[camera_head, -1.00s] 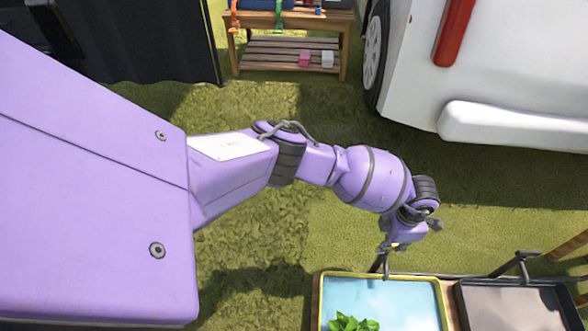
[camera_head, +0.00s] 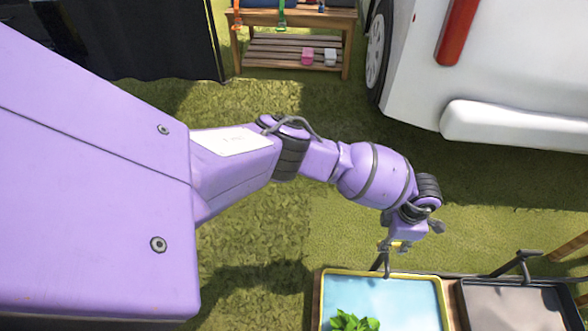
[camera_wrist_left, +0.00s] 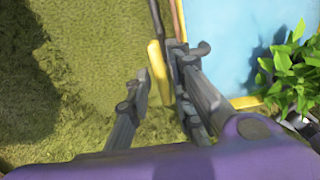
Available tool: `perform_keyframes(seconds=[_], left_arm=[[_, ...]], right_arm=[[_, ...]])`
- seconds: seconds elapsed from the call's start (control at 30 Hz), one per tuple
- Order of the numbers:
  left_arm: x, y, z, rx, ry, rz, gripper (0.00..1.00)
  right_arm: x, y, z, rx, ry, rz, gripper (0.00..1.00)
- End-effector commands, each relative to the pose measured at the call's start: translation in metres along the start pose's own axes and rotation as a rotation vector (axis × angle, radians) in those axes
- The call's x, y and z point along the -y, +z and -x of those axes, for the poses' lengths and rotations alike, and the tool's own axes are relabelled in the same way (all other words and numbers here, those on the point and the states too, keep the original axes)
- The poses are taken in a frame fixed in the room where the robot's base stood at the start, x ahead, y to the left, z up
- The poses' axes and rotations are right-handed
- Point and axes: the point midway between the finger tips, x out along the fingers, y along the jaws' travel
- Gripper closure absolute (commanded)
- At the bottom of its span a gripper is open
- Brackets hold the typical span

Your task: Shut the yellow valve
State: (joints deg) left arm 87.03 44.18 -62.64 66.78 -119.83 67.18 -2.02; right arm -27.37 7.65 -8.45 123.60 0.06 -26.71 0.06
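The yellow valve handle (camera_wrist_left: 158,72) is a short yellow bar in the left wrist view, next to the yellow-rimmed blue tray. A small bit of the yellow valve handle (camera_head: 402,245) also shows by my gripper in the head view. My left gripper (camera_wrist_left: 160,85) is open, with its fingers apart. The handle lies between the fingers, close to the right one; I cannot tell whether they touch. In the head view my left gripper (camera_head: 390,260) is just above the tray's back edge. The rest of the valve is mostly hidden. My right gripper is out of view.
The blue tray (camera_head: 322,300) with a yellow rim holds a green plant (camera_head: 352,321). A dark tray (camera_head: 515,300) stands to its right, with a dark post (camera_head: 526,266) behind. A white vehicle (camera_head: 500,60) and a wooden bench (camera_head: 295,17) are farther back. Grass between is clear.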

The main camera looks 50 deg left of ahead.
Motion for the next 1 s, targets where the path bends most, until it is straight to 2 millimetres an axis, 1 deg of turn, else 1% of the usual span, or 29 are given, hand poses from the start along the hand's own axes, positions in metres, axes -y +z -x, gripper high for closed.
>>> perform_keyframes(seconds=[0.33,0.43,0.57,0.8,0.9,1.0], left_arm=[[0.000,0.001,0.001,0.002,0.000,0.001,0.71],[0.000,0.001,0.008,0.003,0.000,0.001,0.71],[-0.001,0.002,0.030,0.004,0.002,-0.001,0.71],[-0.001,0.002,0.082,0.005,0.002,0.000,0.71],[-0.001,0.002,0.100,0.005,0.003,0.000,0.71],[-0.001,0.002,0.112,0.004,0.002,0.000,0.71]], right_arm=[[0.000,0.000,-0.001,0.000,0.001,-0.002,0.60],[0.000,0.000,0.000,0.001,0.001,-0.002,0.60],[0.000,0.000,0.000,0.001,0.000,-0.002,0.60],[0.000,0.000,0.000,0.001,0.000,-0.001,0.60],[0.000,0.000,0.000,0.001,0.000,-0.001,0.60],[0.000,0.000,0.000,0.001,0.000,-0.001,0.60]])
